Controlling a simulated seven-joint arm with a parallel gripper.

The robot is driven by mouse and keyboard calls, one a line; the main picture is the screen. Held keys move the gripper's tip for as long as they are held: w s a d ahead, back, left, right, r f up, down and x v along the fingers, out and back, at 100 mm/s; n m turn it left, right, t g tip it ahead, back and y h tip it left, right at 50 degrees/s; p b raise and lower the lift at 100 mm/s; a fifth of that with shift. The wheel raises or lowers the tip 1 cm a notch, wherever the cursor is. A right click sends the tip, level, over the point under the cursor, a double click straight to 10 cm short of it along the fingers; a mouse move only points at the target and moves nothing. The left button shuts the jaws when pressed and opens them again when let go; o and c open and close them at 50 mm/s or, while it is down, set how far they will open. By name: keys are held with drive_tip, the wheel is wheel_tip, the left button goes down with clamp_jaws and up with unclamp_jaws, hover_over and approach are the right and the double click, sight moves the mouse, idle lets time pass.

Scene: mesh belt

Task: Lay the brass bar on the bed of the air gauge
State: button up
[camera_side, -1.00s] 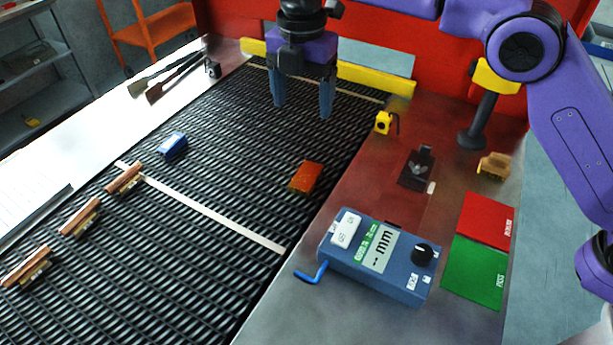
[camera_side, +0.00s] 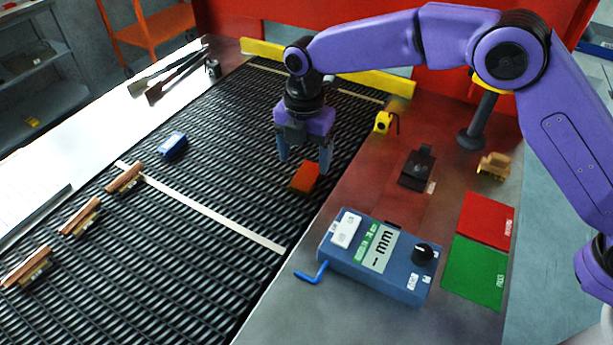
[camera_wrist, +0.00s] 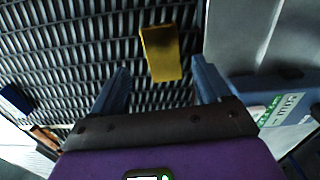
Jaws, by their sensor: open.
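The brass bar (camera_side: 305,178) lies flat on the black mesh belt near its right side. It looks orange in the side view and gold in the wrist view (camera_wrist: 161,52). My gripper (camera_side: 304,164) is open and empty, low over the belt at the bar. In the wrist view the bar shows between and beyond the two fingertips (camera_wrist: 160,70). The air gauge's blue box (camera_side: 375,262) with a mm display stands on the metal bench right of the belt. A small dark block on a plate (camera_side: 417,168) behind it may be the gauge bed.
A blue block (camera_side: 173,145) and several copper-coloured bars (camera_side: 80,216) lie on the belt's left. Red (camera_side: 486,219) and green (camera_side: 474,273) pads lie on the bench. A yellow clamp-like piece (camera_side: 383,122), a dark post (camera_side: 480,125) and a tan block (camera_side: 494,166) stand behind.

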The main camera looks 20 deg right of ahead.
sight(306, 175)
wheel_tip(306, 175, down, 4)
drive_tip(key=shift+s+d+f, duration=0.1)
drive_tip(key=shift+s+d, duration=0.05)
drive_tip(key=shift+c, duration=0.3)
clamp_jaws()
drive_tip(key=shift+r, duration=0.2)
